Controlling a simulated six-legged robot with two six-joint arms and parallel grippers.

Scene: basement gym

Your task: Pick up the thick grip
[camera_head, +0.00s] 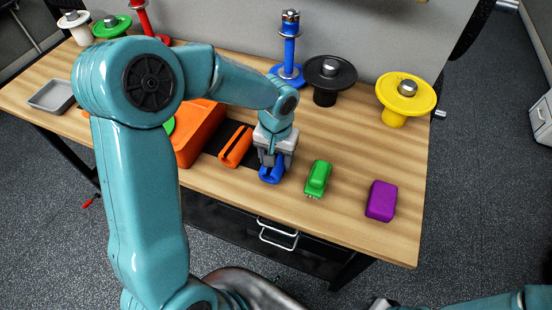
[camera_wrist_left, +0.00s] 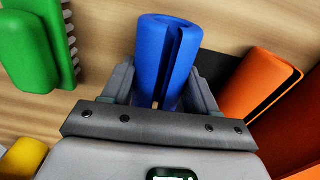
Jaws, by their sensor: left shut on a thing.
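A blue slotted cylindrical grip (camera_head: 270,178) is at the front of the wooden workbench. My left gripper (camera_head: 273,163) points down on it and is shut on it. In the left wrist view the blue grip (camera_wrist_left: 153,55) sits between the two fingers, its lengthwise slot showing. I cannot tell whether it touches the bench. A similar orange slotted grip (camera_head: 235,147) lies to its left on a dark patch; it also shows in the left wrist view (camera_wrist_left: 262,82). Part of my right arm shows at the bottom right edge; its gripper (camera_head: 382,303) is mostly cut off.
A green block with bristles (camera_head: 318,177) lies close right of the blue grip, and a purple block (camera_head: 381,201) lies farther right. An orange box (camera_head: 200,130) stands left. Black (camera_head: 329,75) and yellow (camera_head: 405,95) discs stand behind. A grey tray (camera_head: 52,96) is far left.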

